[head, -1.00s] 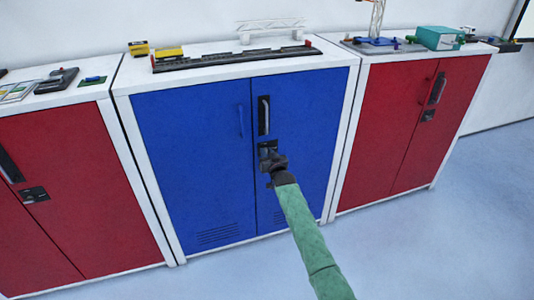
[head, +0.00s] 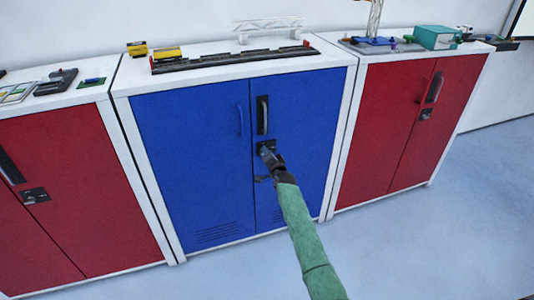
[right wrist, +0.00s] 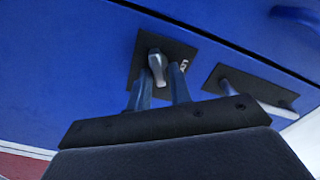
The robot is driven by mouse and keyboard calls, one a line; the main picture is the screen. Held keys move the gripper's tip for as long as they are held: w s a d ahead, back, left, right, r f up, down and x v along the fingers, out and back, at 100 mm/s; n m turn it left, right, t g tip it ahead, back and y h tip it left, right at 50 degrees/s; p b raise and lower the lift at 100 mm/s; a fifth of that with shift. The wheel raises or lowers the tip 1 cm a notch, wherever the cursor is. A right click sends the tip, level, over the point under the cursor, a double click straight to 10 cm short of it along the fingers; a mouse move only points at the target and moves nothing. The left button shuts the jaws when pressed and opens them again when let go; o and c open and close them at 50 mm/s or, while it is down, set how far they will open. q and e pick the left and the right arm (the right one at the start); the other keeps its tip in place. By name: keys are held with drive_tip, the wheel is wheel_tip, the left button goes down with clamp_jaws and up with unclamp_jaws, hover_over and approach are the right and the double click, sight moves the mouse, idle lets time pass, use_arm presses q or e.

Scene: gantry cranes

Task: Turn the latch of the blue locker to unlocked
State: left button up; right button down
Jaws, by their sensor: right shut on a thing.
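The blue locker (head: 192,155) stands in the middle of the head view with both doors closed. Its latch sits on a dark plate (head: 270,143) on the right door, below the black handle (head: 262,115). My right gripper (head: 265,151) is at the latch and hides part of it. In the right wrist view the latch, a small grey lever (right wrist: 156,66), shows on its dark plate, and the fingers of my right gripper (right wrist: 160,82) are shut on it. A small light marking is beside the lever on the plate. My left gripper is not in view.
Red lockers stand at left (head: 75,190) and right (head: 405,120), close against the blue one. Model train pieces and a white truss (head: 270,25) lie on the white tops. The floor in front (head: 430,240) is clear.

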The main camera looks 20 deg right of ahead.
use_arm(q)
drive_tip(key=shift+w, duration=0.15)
use_arm(e)
drive_tip(key=m, duration=0.6)
drive_tip(key=shift+d+f, duration=0.1)
drive_tip(key=shift+f, duration=0.15)
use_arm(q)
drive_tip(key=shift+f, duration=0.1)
use_arm(e)
drive_tip(key=shift+m, duration=0.3)
drive_tip(key=c, duration=1.5)
unclamp_jaws()
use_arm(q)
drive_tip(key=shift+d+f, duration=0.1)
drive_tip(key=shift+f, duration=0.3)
use_arm(e)
drive_tip(key=shift+s+d, duration=0.2)
drive_tip(key=shift+s, duration=3.7)
